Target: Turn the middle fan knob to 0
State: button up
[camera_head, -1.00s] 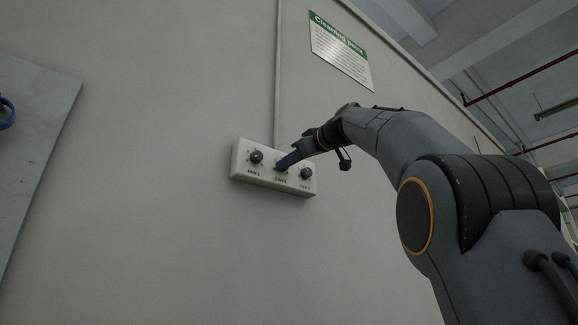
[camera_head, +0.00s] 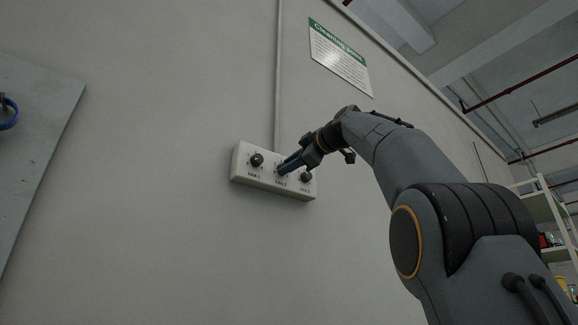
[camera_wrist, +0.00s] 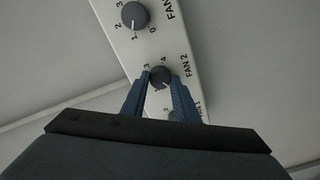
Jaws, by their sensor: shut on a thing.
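The white fan switch box (camera_head: 268,184) is fixed to the wall, with three dark round knobs. The middle knob, labelled FAN 2, is mostly hidden by my gripper (camera_head: 283,168) in the head view. In the wrist view the FAN 2 knob (camera_wrist: 161,76) sits between the two blue fingertips of my gripper (camera_wrist: 160,80), which is shut on it. A light pointer mark shows on its lower side, with the numbers 3 and 4 above it; its exact setting is unclear. The FAN 1 knob (camera_head: 257,160) is on the left and the right knob (camera_head: 305,177) is free.
The FAN 3 knob (camera_wrist: 134,15) is close by in the wrist view. A conduit (camera_head: 278,75) runs up from the box. A green and white sign (camera_head: 340,57) hangs above. A grey panel (camera_head: 35,150) is at left; shelves (camera_head: 545,210) stand at far right.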

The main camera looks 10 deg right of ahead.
dwell(0.3)
jog(key=o, duration=1.1)
jog(key=shift+c, duration=0.2)
jog(key=b+v, duration=0.1)
jog(key=v, duration=0.6)
jog(key=shift+s+d, duration=0.15)
jog(key=shift+s, duration=0.15)
